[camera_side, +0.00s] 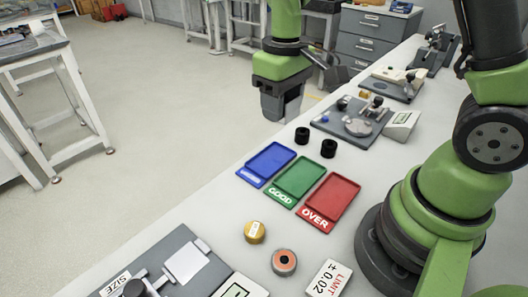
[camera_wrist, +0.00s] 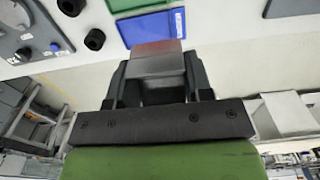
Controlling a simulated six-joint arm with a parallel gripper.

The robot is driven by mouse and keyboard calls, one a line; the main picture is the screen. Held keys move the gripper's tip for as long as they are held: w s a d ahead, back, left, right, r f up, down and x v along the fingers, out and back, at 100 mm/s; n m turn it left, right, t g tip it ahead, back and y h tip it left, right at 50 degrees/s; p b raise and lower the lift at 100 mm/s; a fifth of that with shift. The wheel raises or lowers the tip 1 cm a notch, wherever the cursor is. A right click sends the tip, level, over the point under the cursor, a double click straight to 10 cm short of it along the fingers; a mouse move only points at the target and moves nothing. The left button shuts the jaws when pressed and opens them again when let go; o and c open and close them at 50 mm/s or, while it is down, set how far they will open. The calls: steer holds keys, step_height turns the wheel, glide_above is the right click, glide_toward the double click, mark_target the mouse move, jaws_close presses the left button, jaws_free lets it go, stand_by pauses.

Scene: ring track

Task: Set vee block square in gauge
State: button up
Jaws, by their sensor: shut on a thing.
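My gripper (camera_side: 281,112) hangs in the air past the table's left edge, above the floor. Its jaws are shut on a grey block, which I take for the vee block. The block (camera_wrist: 155,62) shows between the two dark fingers in the wrist view, with a reddish upper edge. Its notch cannot be made out. A gauge with a light square plate (camera_side: 186,262) and a SIZE label stands at the bottom left of the side view, partly cut off. Another gauge with a round plate (camera_side: 358,127) stands farther back. I cannot tell which gauge the task means.
A blue tray (camera_side: 266,164), a green GOOD tray (camera_side: 299,177) and a red OVER tray (camera_side: 331,200) lie empty in a row.

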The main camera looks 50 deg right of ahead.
steer(key=shift+s+d+r, duration=0.2)
steer(key=shift+s+d, duration=0.1)
steer(key=shift+d, duration=0.05)
glide_toward(243, 208)
step_height(243, 208, down, 7)
stand_by(0.4)
steer(key=shift+f, duration=0.1)
steer(key=o, duration=1.2)
steer(key=shift+o, duration=0.2)
